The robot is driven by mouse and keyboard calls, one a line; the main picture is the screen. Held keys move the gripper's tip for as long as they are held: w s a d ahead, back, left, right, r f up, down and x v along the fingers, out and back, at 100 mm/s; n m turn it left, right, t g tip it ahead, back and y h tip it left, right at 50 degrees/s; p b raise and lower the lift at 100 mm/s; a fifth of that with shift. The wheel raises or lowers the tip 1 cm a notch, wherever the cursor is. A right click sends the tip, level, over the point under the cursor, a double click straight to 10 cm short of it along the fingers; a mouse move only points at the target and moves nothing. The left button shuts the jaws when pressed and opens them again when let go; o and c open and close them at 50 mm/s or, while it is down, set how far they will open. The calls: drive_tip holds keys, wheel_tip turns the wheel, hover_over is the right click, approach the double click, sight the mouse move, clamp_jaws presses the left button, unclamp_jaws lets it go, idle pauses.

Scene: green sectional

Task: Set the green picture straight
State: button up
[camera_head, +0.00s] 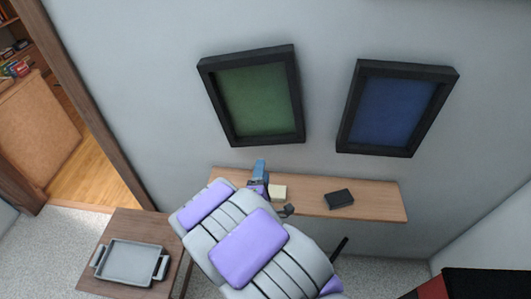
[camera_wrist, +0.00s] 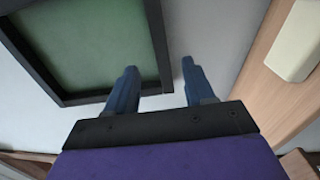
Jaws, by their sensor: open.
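The green picture (camera_head: 255,100) hangs on the wall in a black frame, tilted in the head view. The wrist view shows its green face (camera_wrist: 85,40) and lower frame corner close by. My gripper (camera_wrist: 160,75) is open and empty, its two blue fingers apart. In the head view my gripper (camera_head: 259,166) is below the green picture, over the shelf's back edge, and my arm hides part of the shelf.
A blue picture (camera_head: 397,108) in a black frame hangs to the right. A wooden shelf (camera_head: 380,204) below holds a cream block (camera_head: 278,193) and a dark box (camera_head: 340,198). A side table (camera_head: 130,222) with a grey tray (camera_head: 103,262) stands at lower left, near a doorway.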

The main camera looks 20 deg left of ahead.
sight(266, 144)
drive_tip(key=b+x, duration=0.1)
drive_tip(key=x, duration=1)
drive_tip(key=shift+w+a, duration=0.15)
drive_tip(key=shift+w, duration=0.1)
clamp_jaws()
